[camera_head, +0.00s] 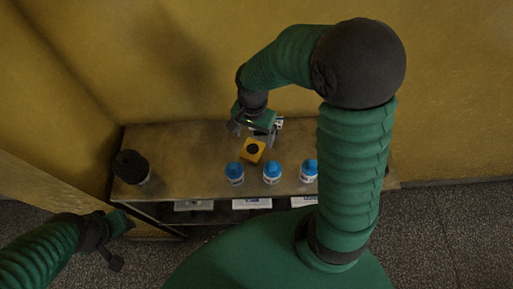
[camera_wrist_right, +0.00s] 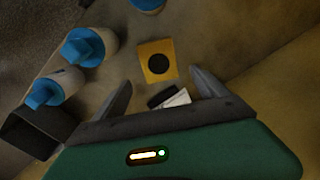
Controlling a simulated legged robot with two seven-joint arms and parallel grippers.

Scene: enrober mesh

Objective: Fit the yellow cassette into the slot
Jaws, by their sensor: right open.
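The yellow cassette (camera_head: 246,156) has a black disc on its face and lies on the brown table top. In the right wrist view the cassette (camera_wrist_right: 145,72) is just beyond the fingertips, in line with the gap. My right gripper (camera_head: 262,138) is open at the cassette's far side, with nothing clearly held; its two fingers (camera_wrist_right: 161,80) are spread. A small black-and-white piece (camera_wrist_right: 172,98) shows between the fingers; I cannot tell what it is. My left gripper (camera_head: 122,240) is off the table's front left, and its jaw state is unclear. I cannot make out the slot.
Several bottles with blue caps, among them a left one (camera_head: 235,175), a middle one (camera_head: 272,175) and a right one (camera_head: 308,173), line the front of the table (camera_head: 180,150). A black round item (camera_head: 130,166) stands at the left end. White-labelled items (camera_head: 252,203) sit below.

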